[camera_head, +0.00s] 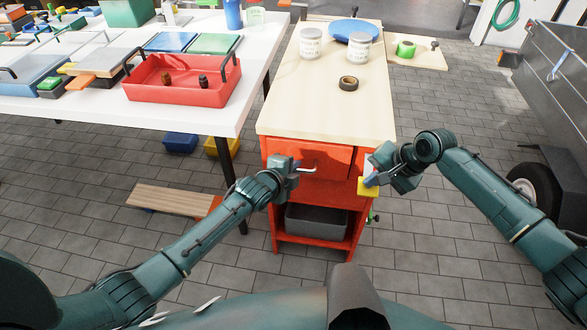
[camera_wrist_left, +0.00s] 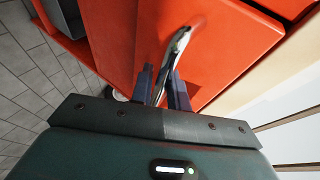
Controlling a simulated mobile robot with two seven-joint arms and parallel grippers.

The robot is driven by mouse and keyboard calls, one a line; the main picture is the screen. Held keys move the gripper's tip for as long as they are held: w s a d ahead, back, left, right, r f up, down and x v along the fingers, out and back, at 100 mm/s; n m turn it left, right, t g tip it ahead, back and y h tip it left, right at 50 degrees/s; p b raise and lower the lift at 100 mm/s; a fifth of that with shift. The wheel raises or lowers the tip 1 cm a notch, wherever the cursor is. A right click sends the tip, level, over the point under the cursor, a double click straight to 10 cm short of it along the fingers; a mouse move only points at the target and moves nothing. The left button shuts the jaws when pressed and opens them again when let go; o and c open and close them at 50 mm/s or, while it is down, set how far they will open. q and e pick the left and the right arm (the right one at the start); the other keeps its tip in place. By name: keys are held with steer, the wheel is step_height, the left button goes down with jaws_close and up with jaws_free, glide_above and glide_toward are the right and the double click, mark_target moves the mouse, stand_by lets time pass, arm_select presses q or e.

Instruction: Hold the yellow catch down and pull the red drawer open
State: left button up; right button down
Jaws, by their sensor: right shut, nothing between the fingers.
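The red drawer (camera_head: 330,159) is in the upper front of the red cabinet, under the wooden top. Its metal handle (camera_head: 308,169) shows beside my left gripper (camera_head: 294,167). In the left wrist view, the handle (camera_wrist_left: 178,45) runs between the two close fingers of my left gripper (camera_wrist_left: 162,82), which is shut on it. The yellow catch (camera_head: 366,187) is at the cabinet's right front edge. My right gripper (camera_head: 372,177) is shut and empty, with its tip at the catch and partly covering it. I cannot tell whether it presses the catch down.
A grey bin (camera_head: 316,220) sits in the cabinet's lower opening. Tins, a tape roll (camera_head: 348,84) and a blue disc (camera_head: 354,29) are on the wooden top (camera_head: 310,110). A white table with a red tray (camera_head: 180,92) stands left. A plank (camera_head: 172,200) lies on the floor.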

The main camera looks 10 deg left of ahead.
arm_select(q)
steer(key=shift+r, duration=0.1)
jaws_close()
steer(key=s, duration=0.7)
steer(key=shift+a, duration=0.2)
stand_by(0.4)
steer(key=o, duration=0.7)
jaws_free()
steer(key=shift+d, duration=0.1)
steer(key=v, duration=1.2)
arm_select(e)
steer(key=shift+r, duration=0.1)
arm_select(q)
step_height(320, 180, up, 9)
steer(key=p, duration=0.9)
arm_select(e)
step_height(320, 180, up, 8)
steer(key=shift+f, duration=0.25)
